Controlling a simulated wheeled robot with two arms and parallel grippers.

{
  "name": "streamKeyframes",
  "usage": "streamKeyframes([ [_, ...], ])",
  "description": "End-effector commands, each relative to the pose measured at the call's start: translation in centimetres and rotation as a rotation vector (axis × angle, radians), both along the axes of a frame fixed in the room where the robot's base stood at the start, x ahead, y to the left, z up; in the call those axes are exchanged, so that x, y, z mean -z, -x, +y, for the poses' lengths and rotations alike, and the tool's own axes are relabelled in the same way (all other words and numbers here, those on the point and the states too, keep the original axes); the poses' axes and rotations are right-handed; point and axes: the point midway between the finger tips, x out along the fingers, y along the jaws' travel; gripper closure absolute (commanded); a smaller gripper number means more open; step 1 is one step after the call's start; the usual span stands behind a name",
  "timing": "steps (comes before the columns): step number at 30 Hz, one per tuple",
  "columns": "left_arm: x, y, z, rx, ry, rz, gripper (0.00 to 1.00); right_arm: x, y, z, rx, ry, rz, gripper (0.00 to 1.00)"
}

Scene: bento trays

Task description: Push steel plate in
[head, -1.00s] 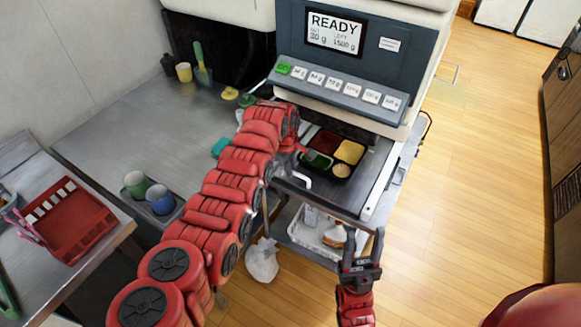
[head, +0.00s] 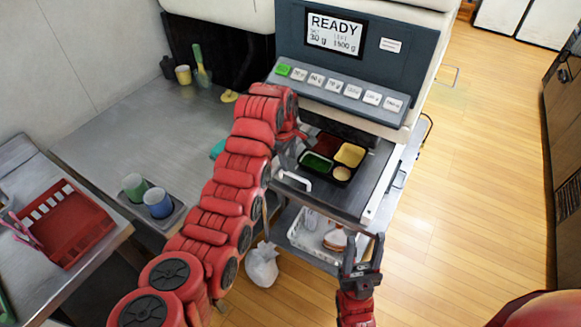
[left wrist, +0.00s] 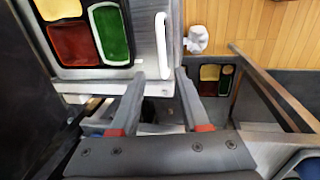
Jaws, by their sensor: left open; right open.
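The steel plate (head: 350,205) sticks out from under the machine's front. A black bento tray (head: 328,180) with red, green and yellow compartments lies on it. The plate's white handle (head: 292,180) is at its front left edge; it also shows in the left wrist view (left wrist: 161,45). My left gripper (left wrist: 160,76) is open, its fingertips on either side of the handle's near end; I cannot tell whether they touch it. In the head view its fingers are mostly hidden by my arm. My right gripper (head: 364,240) is open and empty, in front of the plate's right corner.
The machine (head: 355,55) reads READY above a row of buttons. A white basket (head: 315,240) stands on a shelf below the plate. A steel counter (head: 120,125) with two cups lies left. A red basket (head: 65,225) stands further left. The floor at right is clear.

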Motion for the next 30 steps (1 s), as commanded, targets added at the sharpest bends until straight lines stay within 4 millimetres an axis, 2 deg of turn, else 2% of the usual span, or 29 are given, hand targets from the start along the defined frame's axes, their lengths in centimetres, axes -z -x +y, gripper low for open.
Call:
streamKeyframes([
  [5, -5.1, 0.6, 0.6, -0.002, 0.003, -0.008, 0.54, 0.7, 0.0, 0.0, 0.000, 0.000, 0.000, 0.50],
  [6, -6.1, 0.8, 0.8, -0.003, 0.000, -0.002, 0.54, 0.3, 0.0, 0.0, 0.000, 0.000, 0.000, 0.50],
  [9, -7.4, 1.0, 1.0, -0.002, 0.001, 0.003, 0.54, -1.3, 0.0, 0.0, 0.000, 0.000, 0.000, 0.50],
  [13, -8.8, 1.3, 1.1, -0.002, 0.000, 0.000, 0.54, -2.3, 0.0, 0.0, 0.000, 0.000, 0.000, 0.50],
  [19, -10.6, 1.6, 1.3, -0.001, 0.000, -0.001, 0.54, -2.3, 0.0, 0.0, 0.000, 0.000, 0.000, 0.50],
  [30, -11.0, 1.7, 1.3, 0.000, -0.001, 0.000, 0.54, -2.3, 0.0, 0.0, 0.000, 0.000, 0.000, 0.50],
])
